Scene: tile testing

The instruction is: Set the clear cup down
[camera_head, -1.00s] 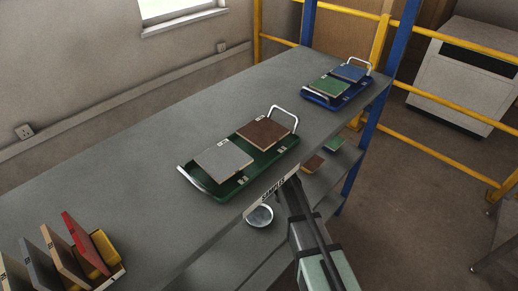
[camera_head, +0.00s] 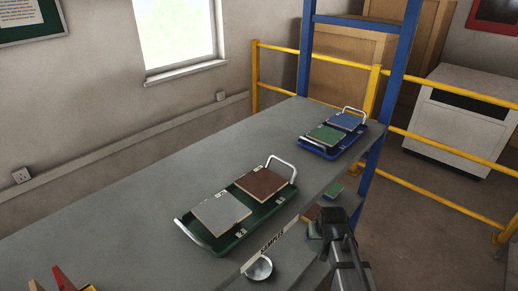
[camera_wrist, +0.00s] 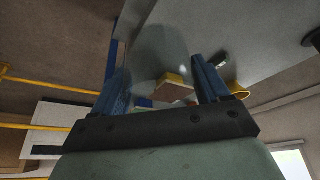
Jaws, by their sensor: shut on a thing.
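The clear cup (camera_wrist: 158,50) shows in the wrist view as a faint see-through shape between the two fingers of my gripper (camera_wrist: 160,76). The fingers are shut on it, and tiles show through or behind it. In the head view my gripper (camera_head: 334,218) is at the right front edge of the grey table (camera_head: 130,225), beside the lower shelf. The cup cannot be made out in the head view. How far it is from any surface cannot be told.
A green tray (camera_head: 207,245) holds a grey and a brown tile. A blue tray (camera_head: 318,152) farther back holds a green and a blue tile. A round metal dish (camera_head: 259,268) is below the SAMPLES label (camera_head: 271,245). Yellow rails (camera_head: 445,203) stand at right.

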